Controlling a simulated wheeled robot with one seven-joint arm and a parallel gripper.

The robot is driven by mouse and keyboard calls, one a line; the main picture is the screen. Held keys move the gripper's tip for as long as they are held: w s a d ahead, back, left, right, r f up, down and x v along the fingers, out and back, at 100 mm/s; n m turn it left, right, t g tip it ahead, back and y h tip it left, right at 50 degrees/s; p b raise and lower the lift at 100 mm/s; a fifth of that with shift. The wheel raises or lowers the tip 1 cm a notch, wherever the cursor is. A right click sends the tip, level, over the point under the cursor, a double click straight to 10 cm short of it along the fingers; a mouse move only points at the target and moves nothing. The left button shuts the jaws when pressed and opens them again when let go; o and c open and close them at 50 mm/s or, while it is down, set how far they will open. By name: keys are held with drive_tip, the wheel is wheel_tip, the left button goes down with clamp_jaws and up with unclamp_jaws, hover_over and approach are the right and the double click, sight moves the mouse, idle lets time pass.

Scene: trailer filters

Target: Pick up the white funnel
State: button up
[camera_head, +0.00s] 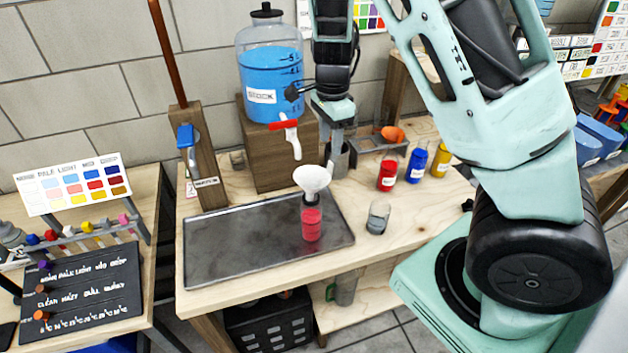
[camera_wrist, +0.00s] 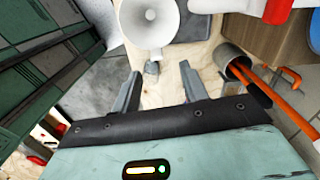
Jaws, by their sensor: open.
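The white funnel (camera_head: 313,178) sits upright in the mouth of a clear bottle of red liquid (camera_head: 311,222), on the dark metal tray (camera_head: 225,245). In the wrist view the funnel (camera_wrist: 150,22) shows from above, with its wide bowl at the top of the picture, beyond my fingertips. My gripper (camera_wrist: 158,80) is open and empty, with its two grey fingers apart. In the head view my gripper (camera_head: 334,158) hangs just behind and to the right of the funnel, pointing down. The funnel is not between the fingers. Its spout is largely hidden inside the bottle.
A blue stock jug (camera_head: 271,80) stands on a wooden block (camera_head: 262,165) behind the tray, its red-handled tap overhanging. A metal cup with orange sticks (camera_wrist: 232,57) is close to my right finger. A small glass (camera_head: 378,217) and red, blue and yellow bottles (camera_head: 388,172) stand right.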

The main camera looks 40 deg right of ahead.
sight(330, 162)
drive_tip(key=f, duration=0.2)
drive_tip(key=f+p, duration=0.1)
drive_tip(key=f, duration=0.4)
drive_tip(key=shift+s+a+f, duration=0.15)
drive_tip(key=shift+s+f, duration=0.1)
drive_tip(key=shift+s, duration=0.05)
clamp_jaws()
